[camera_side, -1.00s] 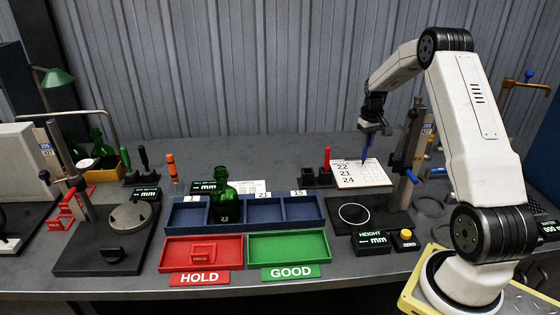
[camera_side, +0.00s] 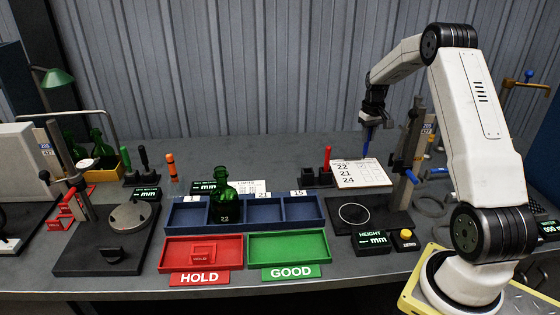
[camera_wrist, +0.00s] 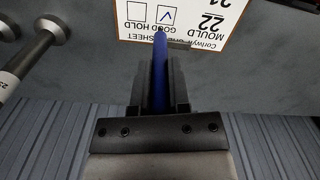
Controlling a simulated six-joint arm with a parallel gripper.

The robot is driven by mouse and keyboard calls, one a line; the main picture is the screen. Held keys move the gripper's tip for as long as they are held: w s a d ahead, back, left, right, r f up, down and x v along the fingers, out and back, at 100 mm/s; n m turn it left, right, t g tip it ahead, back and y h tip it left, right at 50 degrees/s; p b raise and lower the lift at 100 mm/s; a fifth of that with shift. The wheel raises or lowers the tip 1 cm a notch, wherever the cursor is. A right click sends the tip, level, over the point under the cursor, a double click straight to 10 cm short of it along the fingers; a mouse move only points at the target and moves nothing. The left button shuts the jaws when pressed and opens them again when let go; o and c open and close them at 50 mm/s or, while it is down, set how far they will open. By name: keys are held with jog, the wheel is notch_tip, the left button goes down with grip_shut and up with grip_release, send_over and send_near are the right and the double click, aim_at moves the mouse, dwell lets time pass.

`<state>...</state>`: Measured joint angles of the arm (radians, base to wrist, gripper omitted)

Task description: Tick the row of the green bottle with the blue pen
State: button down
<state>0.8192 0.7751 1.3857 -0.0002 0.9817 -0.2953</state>
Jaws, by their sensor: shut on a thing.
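The green bottle (camera_side: 221,200), marked 22, stands upright in the second compartment from the left of the blue rack (camera_side: 303,222). My gripper (camera_side: 372,113) is shut on the blue pen (camera_side: 367,140), which points down at the far edge of the white mould sheet (camera_side: 360,181). In the wrist view the pen (camera_wrist: 160,70) sits between the jaws, and the sheet (camera_wrist: 222,28) appears upside down. A blue tick (camera_wrist: 167,15) is in the GOOD box of row 22; the HOLD box (camera_wrist: 136,11) is empty. Whether the tip touches the paper is unclear.
A red HOLD tray (camera_side: 171,262) and a green GOOD tray (camera_side: 289,248) lie in front of the rack. A dark holder with a red pen (camera_side: 327,158) stands left of the sheet. A height gauge post (camera_side: 411,140) stands close to its right.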

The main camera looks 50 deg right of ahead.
jog(key=shift+r, duration=1.9)
